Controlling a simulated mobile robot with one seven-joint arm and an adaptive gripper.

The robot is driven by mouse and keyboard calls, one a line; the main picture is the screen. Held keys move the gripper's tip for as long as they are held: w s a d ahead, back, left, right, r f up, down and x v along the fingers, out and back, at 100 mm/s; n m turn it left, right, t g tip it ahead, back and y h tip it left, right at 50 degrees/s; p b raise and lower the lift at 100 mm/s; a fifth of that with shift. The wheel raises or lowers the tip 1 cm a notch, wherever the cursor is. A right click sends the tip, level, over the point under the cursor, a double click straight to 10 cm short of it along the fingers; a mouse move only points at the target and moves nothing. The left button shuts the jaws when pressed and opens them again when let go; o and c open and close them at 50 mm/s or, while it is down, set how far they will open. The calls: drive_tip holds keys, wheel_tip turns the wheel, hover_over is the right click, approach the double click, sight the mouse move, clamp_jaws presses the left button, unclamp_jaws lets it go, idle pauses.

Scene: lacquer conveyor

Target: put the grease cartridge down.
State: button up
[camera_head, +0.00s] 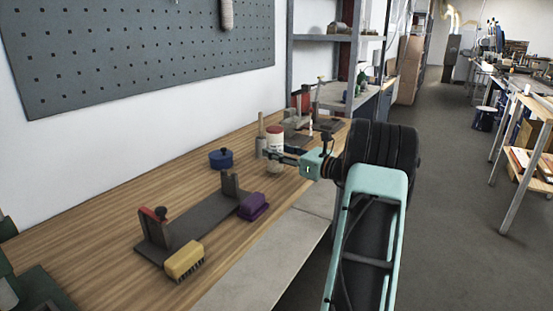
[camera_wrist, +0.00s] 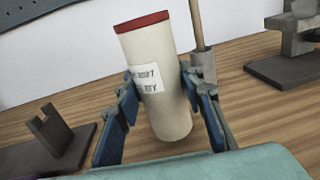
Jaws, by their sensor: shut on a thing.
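The grease cartridge (camera_wrist: 155,60) is a cream cylinder with a red cap and a white printed label. It stands between the blue fingers of my gripper (camera_wrist: 158,92), which is shut on it. In the wrist view it leans slightly, cap end up. The head view shows the cartridge (camera_head: 275,137) over the far part of the workbench, with my gripper (camera_head: 270,155) across its middle. I cannot tell whether its base touches the bench top.
On the wooden bench (camera_head: 95,215) are a blue lidded pot (camera_head: 221,159), a purple block (camera_head: 253,206), a yellow brush (camera_head: 184,261) and a dark fixture (camera_head: 185,232). A wooden-handled tool (camera_wrist: 198,35) stands just behind the cartridge. Bare wood lies toward the wall.

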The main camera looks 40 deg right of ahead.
drive_tip(key=shift+f, duration=0.85)
drive_tip(key=shift+f, duration=0.1)
drive_tip(key=o, duration=1.4)
drive_tip(key=p+v, duration=0.1)
drive_tip(key=v, duration=1.1)
